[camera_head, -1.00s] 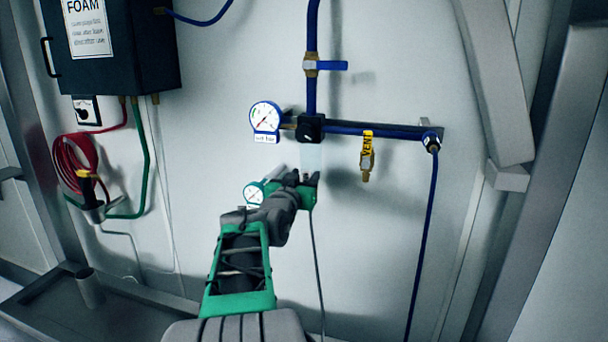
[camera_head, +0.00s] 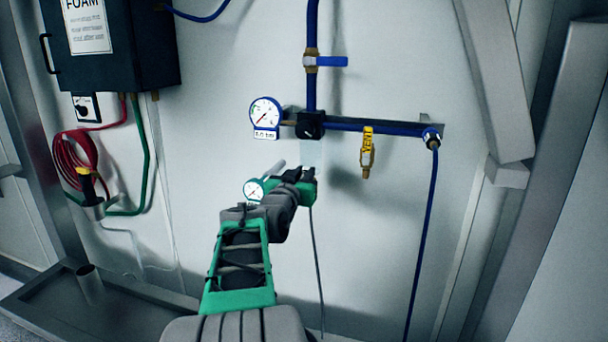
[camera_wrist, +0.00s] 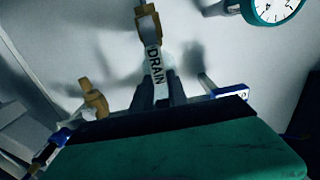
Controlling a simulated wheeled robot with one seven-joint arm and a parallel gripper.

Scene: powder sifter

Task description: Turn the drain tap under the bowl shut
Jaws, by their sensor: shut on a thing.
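The drain tap's white lever, marked DRAIN (camera_wrist: 155,64), shows in the wrist view. It runs from a brass valve body (camera_wrist: 149,27) down between my fingers. My gripper (camera_wrist: 161,92) is shut on this lever; the fingers hide its end. In the head view my gripper (camera_head: 302,176) is just below the clear bowl (camera_head: 311,153), which hangs under a black filter head (camera_head: 310,125). There my gripper hides the drain tap, so I cannot tell how far the tap is turned.
A yellow VENT tap (camera_head: 367,146) hangs to the right from the blue pipe (camera_head: 375,128). A blue-rimmed gauge (camera_head: 265,113) is left of the filter head. A teal gauge (camera_head: 254,190) sits beside my gripper. A blue-handled valve (camera_head: 329,62) is above. A thin grey hose hangs below.

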